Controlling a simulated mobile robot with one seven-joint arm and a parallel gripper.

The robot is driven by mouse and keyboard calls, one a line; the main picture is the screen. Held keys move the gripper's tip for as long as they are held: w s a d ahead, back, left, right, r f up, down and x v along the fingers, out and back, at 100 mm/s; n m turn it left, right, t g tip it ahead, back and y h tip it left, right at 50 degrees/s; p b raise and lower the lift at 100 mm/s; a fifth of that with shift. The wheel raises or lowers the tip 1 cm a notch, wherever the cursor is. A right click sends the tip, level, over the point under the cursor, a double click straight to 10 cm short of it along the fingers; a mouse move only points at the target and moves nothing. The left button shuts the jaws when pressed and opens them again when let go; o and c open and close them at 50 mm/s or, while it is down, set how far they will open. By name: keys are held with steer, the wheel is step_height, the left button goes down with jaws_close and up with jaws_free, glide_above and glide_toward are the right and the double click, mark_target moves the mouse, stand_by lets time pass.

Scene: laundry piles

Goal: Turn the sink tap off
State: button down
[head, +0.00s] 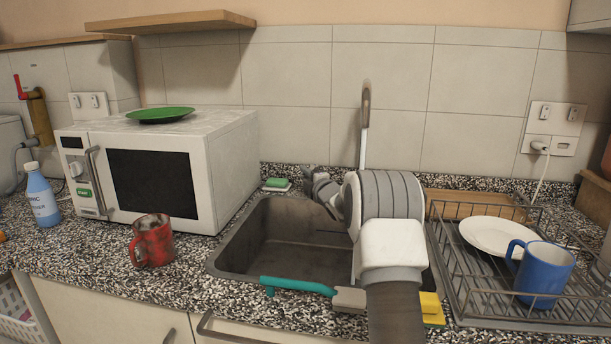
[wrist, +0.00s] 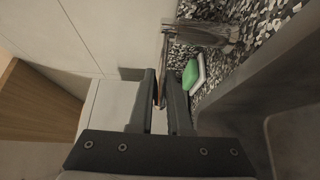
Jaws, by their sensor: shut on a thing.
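The tap spout (head: 366,96) rises behind my arm, above the sink (head: 240,262). My gripper (head: 318,186) is at the back of the sink, left of the spout. In the wrist view my gripper (wrist: 165,76) has its fingers close together around a thin bar that looks like the tap handle (wrist: 163,50). The grey metal tap base (wrist: 210,34) lies just beyond the fingertips. My arm hides most of the tap in the head view.
A green sponge on a white dish (head: 277,184) sits beside my gripper at the sink's back edge. A wire rack (head: 485,312) with a plate (head: 497,236) and blue mug (head: 543,272) is right. A microwave (head: 228,165) and red mug (head: 152,241) are left.

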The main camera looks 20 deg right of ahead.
steer(key=n+y+p, duration=0.1)
steer(key=y+p, duration=0.1)
steer(key=s+d+n+y+p, duration=0.1)
steer(key=shift+d+y+p, duration=0.15)
steer(key=shift+y+p, duration=0.2)
steer(key=shift+y, duration=0.05)
stand_by(0.4)
steer(key=c, duration=0.9)
jaws_free()
steer(key=shift+o, duration=0.2)
steer(key=v, duration=1.7)
steer(key=shift+s+r+p, duration=0.2)
steer(key=shift+r+p, duration=0.1)
steer(key=shift+p, duration=0.1)
